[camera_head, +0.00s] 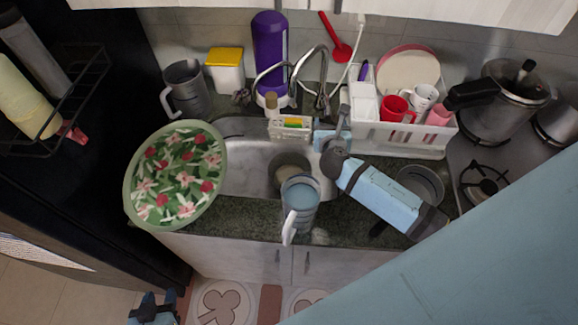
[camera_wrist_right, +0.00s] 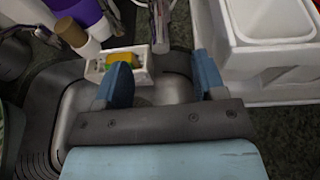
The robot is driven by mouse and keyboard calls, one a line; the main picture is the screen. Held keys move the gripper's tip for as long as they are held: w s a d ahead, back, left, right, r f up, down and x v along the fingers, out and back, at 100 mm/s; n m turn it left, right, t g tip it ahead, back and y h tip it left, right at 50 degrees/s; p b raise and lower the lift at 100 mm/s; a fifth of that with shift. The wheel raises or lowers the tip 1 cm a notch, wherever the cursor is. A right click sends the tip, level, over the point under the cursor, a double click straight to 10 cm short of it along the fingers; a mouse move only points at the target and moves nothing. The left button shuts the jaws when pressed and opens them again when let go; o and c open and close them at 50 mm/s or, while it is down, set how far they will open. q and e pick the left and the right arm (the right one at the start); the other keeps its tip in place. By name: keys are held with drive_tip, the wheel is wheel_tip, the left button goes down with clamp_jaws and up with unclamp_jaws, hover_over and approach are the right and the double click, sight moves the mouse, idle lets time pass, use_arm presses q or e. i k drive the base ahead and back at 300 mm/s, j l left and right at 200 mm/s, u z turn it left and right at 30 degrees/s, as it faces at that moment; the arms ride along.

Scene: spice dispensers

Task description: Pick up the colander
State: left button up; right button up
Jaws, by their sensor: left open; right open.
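I cannot say for sure which thing is the colander. A round grey metal vessel (camera_head: 420,180) on the counter at right, partly hidden by my right arm, may be it. A large green round piece with a floral inside (camera_head: 178,172) lies tilted at the left of the sink. My right gripper (camera_head: 333,140) is open and empty above the back right of the sink, by the white rack; its two blue fingers show apart in the right wrist view (camera_wrist_right: 162,78). My left gripper (camera_head: 153,308) is low at the bottom edge, away from the counter, mostly cut off.
A blue-grey jug (camera_head: 299,200) stands at the sink's front edge. A white dish rack (camera_head: 400,138) with cups and a plate is at right of the sink (camera_head: 245,178). A sponge caddy (camera_head: 290,127), faucet and purple bottle (camera_head: 270,50) are behind it. A pressure cooker (camera_head: 498,105) is by the stove.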

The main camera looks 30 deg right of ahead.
sight(284, 165)
drive_tip(key=k+j, duration=0.1)
drive_tip(key=k, duration=0.95)
drive_tip(key=i+l, duration=0.1)
drive_tip(key=i, duration=0.45)
